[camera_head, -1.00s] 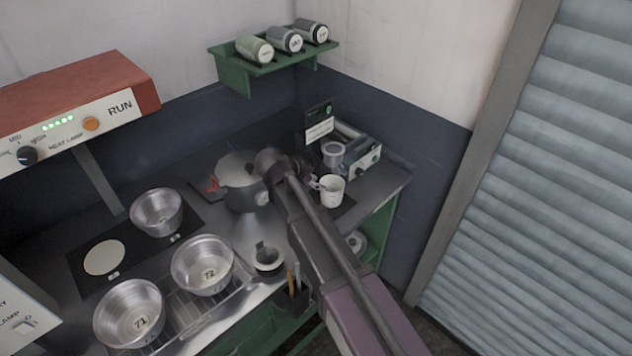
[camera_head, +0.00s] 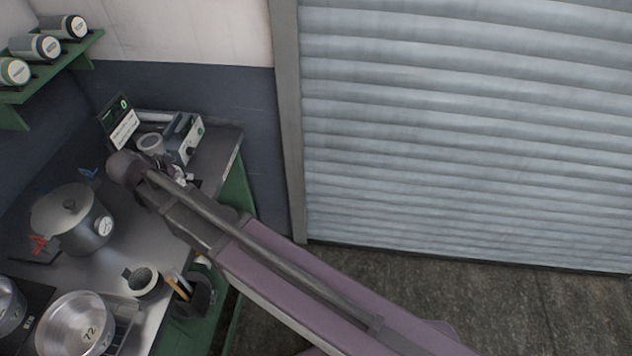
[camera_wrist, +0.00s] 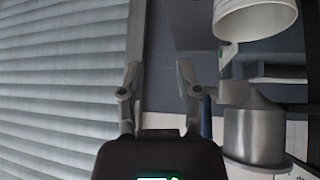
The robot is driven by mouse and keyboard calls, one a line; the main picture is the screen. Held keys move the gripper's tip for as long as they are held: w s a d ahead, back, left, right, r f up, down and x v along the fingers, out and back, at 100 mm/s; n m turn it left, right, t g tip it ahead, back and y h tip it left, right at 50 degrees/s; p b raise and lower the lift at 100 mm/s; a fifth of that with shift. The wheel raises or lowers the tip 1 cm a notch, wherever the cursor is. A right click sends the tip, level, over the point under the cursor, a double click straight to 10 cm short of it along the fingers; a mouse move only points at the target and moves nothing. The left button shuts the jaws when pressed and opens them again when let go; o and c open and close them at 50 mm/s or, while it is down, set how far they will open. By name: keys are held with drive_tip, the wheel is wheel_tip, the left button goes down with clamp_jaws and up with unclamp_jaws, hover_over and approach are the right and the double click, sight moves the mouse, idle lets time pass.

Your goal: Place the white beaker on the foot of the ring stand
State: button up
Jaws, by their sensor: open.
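A white beaker (camera_wrist: 256,18) shows at the upper right of the wrist view, cut off by the top edge. My gripper (camera_wrist: 159,78) is open, with nothing between its fingers. It is to the left of the beaker in that view and apart from it. In the head view my arm covers most of the gripper and the place by the beaker, so their contact cannot be judged there. I cannot make out a ring stand or its foot in either current view.
A grey metal cup (camera_wrist: 255,133) is below the beaker in the wrist view. In the head view a lidded pot (camera_head: 68,225), a steel pan (camera_head: 75,325) and a dark cup (camera_head: 142,281) stand on the counter. A boxy device (camera_head: 188,140) is at the back. A shutter (camera_head: 460,130) fills the right.

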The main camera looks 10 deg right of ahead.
drive_tip(key=s+d+f+n+g+y, duration=0.1)
drive_tip(key=s+d+n+g, duration=0.1)
drive_tip(key=d, duration=1)
drive_tip(key=s+d+f+n+g+y, duration=0.1)
drive_tip(key=s+d, duration=0.3)
drive_tip(key=d, duration=0.9)
drive_tip(key=s+d+f+n+g+y, duration=0.2)
drive_tip(key=s+d+n+g, duration=0.1)
drive_tip(key=d, duration=0.9)
drive_tip(key=shift+d+y, duration=0.25)
drive_tip(key=shift+y, duration=0.15)
